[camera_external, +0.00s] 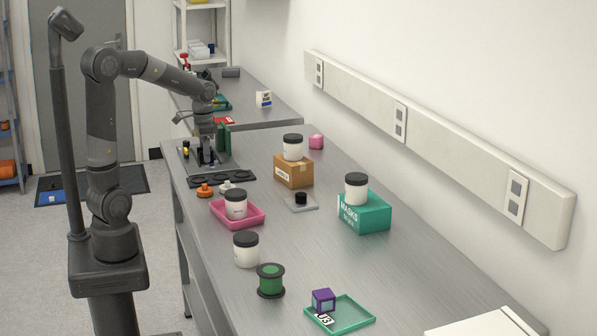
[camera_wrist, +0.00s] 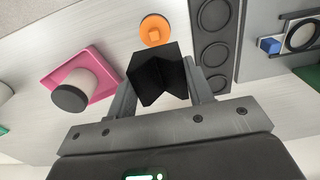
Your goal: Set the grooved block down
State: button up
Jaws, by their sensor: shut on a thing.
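The grooved block (camera_wrist: 158,72) is black with a V-shaped notch, seen in the wrist view. My gripper (camera_wrist: 161,88) is shut on it, with one finger on each side. In the external view my gripper (camera_external: 207,146) points down at the far left end of the long bench, beside the flatness interferometer. The block is hard to make out there among the dark parts. I cannot tell whether its underside touches anything.
A black tray with round recesses (camera_wrist: 213,48) lies right of the block. An orange knobbed piece (camera_wrist: 156,30) and a pink tray (camera_wrist: 68,72) holding a jar are nearby. A device with a blue part (camera_wrist: 270,45) is at right. Jars and boxes stand farther along the bench.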

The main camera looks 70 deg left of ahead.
jog(key=shift+d+r, duration=0.4)
jog(key=shift+d, duration=0.25)
jog(key=w+d+m, duration=0.2)
jog(key=d, duration=0.4)
jog(key=w+d+m, duration=0.3)
jog(key=d, duration=0.4)
jog(key=w+d+m, duration=0.3)
jog(key=d, duration=0.4)
jog(key=shift+w+f, duration=0.2)
jog(key=shift+w, duration=0.05)
jog(key=s+d+m, duration=0.1)
jog(key=d+m, duration=0.2)
jog(key=d, duration=0.5)
jog(key=s+d+m, duration=0.2)
jog(key=d+m, duration=0.1)
jog(key=d, duration=0.6)
jog(key=s+d+f+m, duration=0.1)
jog(key=d+m, duration=0.3)
jog(key=d, duration=0.5)
jog(key=shift+s, duration=0.25)
send_over(280, 242)
jog(key=f, duration=0.7)
jog(key=shift+d, duration=0.2)
jog(key=shift+a+f, duration=0.1)
jog(key=shift+f, duration=1.9)
jog(key=shift+f, duration=0.15)
